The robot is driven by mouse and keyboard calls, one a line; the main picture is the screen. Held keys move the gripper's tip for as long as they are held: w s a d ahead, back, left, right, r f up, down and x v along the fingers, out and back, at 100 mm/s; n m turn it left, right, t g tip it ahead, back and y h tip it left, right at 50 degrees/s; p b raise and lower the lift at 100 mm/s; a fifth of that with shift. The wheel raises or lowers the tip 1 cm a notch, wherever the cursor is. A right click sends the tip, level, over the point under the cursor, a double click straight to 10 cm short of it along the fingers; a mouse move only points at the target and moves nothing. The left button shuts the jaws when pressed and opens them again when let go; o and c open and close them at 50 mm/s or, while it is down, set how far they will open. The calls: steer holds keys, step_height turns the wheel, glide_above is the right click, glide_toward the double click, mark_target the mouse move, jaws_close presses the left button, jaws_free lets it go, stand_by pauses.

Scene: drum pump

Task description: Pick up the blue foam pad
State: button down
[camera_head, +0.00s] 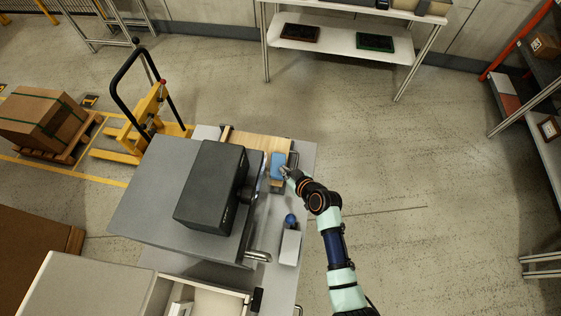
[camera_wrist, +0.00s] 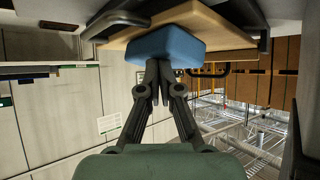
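The blue foam pad (camera_head: 277,165) is a small block at the right end of a light wooden board (camera_head: 253,143) near the table's right edge. It also shows near the top middle of the wrist view (camera_wrist: 168,45), against the board (camera_wrist: 205,28). My gripper (camera_head: 286,171) is at the pad's right side in the head view. In the wrist view its dark fingers (camera_wrist: 157,68) come together at the tips, with no visible gap. The pad lies just beyond the tips, not visibly between them. I cannot tell whether they touch it.
A large dark box (camera_head: 210,187) stands on the grey table left of the pad. A small light box (camera_head: 290,247) and a blue round object (camera_head: 291,220) are nearer the front. A dark handle (camera_wrist: 245,15) is close to the board. The floor to the right is open.

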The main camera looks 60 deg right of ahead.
steer(key=shift+s+a+r+p, duration=0.2)
steer(key=shift+a+p, duration=0.1)
steer(key=shift+p, duration=0.1)
steer(key=shift+s+a, duration=0.1)
steer(key=shift+a, duration=0.05)
steer(key=s+a+r, duration=0.1)
steer(key=s+a, duration=0.3)
steer(key=s, duration=0.7)
steer(key=shift+a, duration=0.3)
